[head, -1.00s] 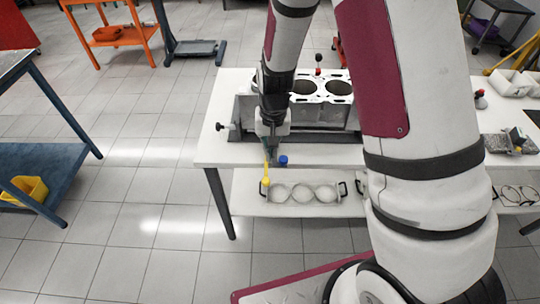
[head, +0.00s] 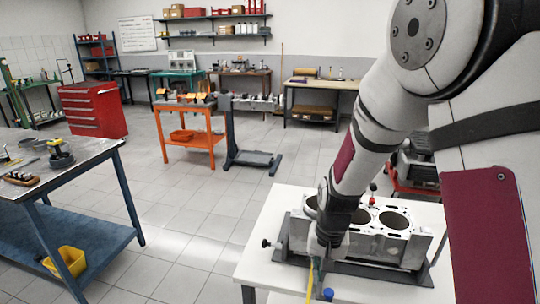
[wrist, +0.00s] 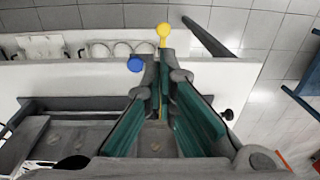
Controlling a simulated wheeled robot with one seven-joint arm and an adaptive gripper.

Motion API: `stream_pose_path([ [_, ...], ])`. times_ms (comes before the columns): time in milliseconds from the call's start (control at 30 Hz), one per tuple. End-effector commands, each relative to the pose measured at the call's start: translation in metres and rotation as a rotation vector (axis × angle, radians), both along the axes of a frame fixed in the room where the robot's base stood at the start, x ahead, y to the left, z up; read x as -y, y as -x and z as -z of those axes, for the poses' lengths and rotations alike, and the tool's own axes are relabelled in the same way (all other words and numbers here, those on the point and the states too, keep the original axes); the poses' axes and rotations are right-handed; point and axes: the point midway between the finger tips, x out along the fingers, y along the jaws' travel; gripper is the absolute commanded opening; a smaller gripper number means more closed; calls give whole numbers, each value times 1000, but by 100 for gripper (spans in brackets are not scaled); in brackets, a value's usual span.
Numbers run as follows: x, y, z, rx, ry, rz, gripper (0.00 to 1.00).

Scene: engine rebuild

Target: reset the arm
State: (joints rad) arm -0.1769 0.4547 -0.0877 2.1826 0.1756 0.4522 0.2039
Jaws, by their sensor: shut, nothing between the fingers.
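My arm reaches down from the upper right in the head view. My gripper (head: 317,258) points down at the front left of the engine block (head: 365,238), over the white table. In the wrist view its green-padded fingers (wrist: 160,70) are shut with nothing held. A yellow-ended piece (wrist: 163,32) shows just past the fingertips, and it also shows below the gripper in the head view (head: 310,282). How near it is to the fingertips is hard to tell. A blue cap (wrist: 135,64) lies beside the fingers.
The white table (head: 258,252) carries the block on a dark stand with a knob at its left. A blue-legged bench (head: 85,150) stands at the left, with an orange cart (head: 190,112) and red cabinet (head: 92,108) behind. Tiled floor between them is clear.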

Motion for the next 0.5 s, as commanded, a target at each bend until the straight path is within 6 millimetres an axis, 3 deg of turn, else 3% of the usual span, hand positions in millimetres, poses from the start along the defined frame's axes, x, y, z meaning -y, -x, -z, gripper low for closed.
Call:
stream_pose_path([
  [33, 1, 1, -21, 26, -7, -8, 0],
  [200, 7, 17, -85, 97, -21, -51, 0],
  [500, 23, 67, -177, 221, -10, -129, 0],
])
